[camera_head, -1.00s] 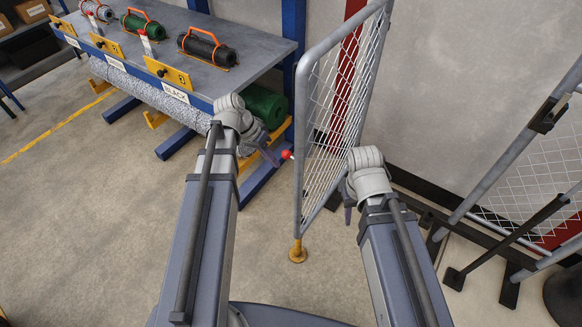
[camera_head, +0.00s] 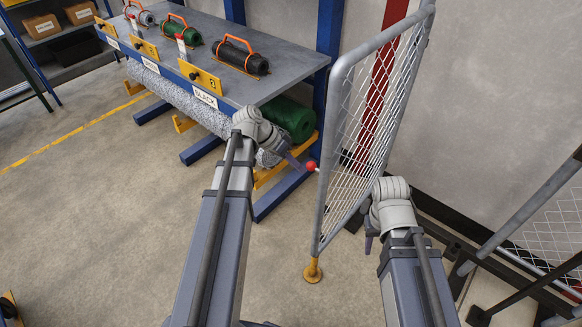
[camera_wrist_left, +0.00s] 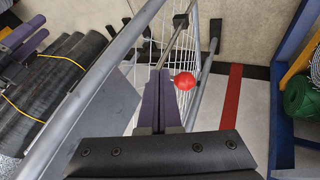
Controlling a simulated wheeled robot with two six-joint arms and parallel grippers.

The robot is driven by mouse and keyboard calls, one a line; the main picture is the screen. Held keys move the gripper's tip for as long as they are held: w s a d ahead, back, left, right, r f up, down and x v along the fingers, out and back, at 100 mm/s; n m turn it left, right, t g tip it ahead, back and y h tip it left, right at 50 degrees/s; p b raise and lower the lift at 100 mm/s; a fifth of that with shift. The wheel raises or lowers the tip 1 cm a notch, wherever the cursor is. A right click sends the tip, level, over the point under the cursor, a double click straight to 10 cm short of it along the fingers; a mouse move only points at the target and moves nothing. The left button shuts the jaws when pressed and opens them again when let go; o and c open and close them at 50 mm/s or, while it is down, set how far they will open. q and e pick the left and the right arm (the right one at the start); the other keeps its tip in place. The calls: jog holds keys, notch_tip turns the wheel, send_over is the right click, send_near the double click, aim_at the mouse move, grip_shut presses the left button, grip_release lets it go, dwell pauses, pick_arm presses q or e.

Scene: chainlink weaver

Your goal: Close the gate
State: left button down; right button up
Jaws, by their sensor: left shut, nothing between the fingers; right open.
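The gate (camera_head: 327,150) is a grey tubular frame with white chain-link mesh, standing upright at an angle right of the bench, with a yellow foot (camera_head: 313,271) on the floor. A red ball knob (camera_head: 311,165) sticks out from the gate's near upright. My left gripper (camera_head: 298,162) is shut and empty, with its tips beside the knob. In the left wrist view the red knob (camera_wrist_left: 185,81) sits just right of the purple fingers (camera_wrist_left: 162,85); I cannot tell whether they touch. My right gripper (camera_head: 369,238) is open, right of the gate, partly hidden by its wrist.
A bench (camera_head: 290,75) with labelled spools stands left of the gate, a green roll (camera_head: 292,118) beneath its end. Fence panels (camera_head: 545,225) with dark braces stand at the right. A wall closes the back.

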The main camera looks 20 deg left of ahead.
pick_arm(q)
jog(key=d+f+b, duration=0.1)
jog(key=d+f, duration=0.1)
jog(key=d, duration=0.3)
jog(key=shift+s+d+f+b, duration=0.3)
jog(key=shift+s+d, duration=0.05)
pick_arm(e)
notch_tip(320, 180, down, 3)
jog(key=shift+r, duration=0.2)
